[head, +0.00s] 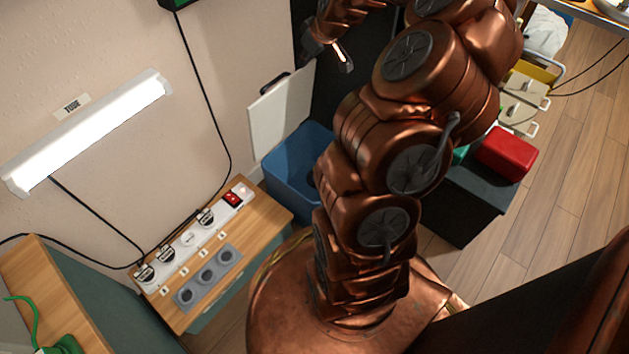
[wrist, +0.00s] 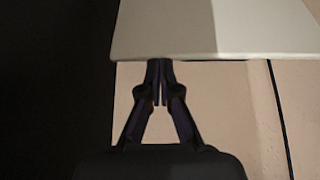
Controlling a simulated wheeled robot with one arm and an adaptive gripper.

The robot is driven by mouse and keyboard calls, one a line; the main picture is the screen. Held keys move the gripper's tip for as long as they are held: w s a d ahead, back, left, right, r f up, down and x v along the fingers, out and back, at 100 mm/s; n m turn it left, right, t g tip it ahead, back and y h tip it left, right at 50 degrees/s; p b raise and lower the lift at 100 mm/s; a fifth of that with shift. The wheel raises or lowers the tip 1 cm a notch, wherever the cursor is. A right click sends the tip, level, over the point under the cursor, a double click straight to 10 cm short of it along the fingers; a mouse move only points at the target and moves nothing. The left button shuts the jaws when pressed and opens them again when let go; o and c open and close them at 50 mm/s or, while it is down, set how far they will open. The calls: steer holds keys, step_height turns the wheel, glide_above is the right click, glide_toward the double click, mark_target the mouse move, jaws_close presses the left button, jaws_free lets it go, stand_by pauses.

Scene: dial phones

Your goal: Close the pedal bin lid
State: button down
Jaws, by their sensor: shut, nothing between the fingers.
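The pedal bin (head: 292,165) is a blue open-topped bin against the wall, partly hidden behind my arm. Its pale lid (head: 282,112) stands raised, nearly upright against the wall, with a dark strip on its upper edge. In the wrist view the lid (wrist: 215,28) shows as a pale panel across the top. My gripper (head: 342,62) is above and to the right of the lid in the head view. In the wrist view my gripper (wrist: 160,85) has its fingers together and empty, their tips by the panel's edge; I cannot tell whether they touch it.
A wooden-topped cabinet (head: 262,212) with a power strip (head: 188,239) and grey sockets stands left of the bin. A dark box with a red case (head: 507,153) on it stands right of my arm. Wooden floor (head: 570,170) is clear at the right.

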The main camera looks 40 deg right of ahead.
steer(key=shift+s+a+f, duration=0.15)
steer(key=shift+s+f, duration=0.15)
steer(key=shift+f, duration=0.15)
steer(key=shift+s+a+f, duration=0.15)
steer(key=shift+s+f, duration=0.1)
steer(key=shift+f, duration=0.2)
step_height(320, 180, up, 8)
steer(key=s+p, duration=0.1)
steer(key=p, duration=0.1)
steer(key=shift+s+d+f, duration=0.15)
steer(key=shift+d+f, duration=0.05)
steer(key=shift+d, duration=0.25)
stand_by(0.7)
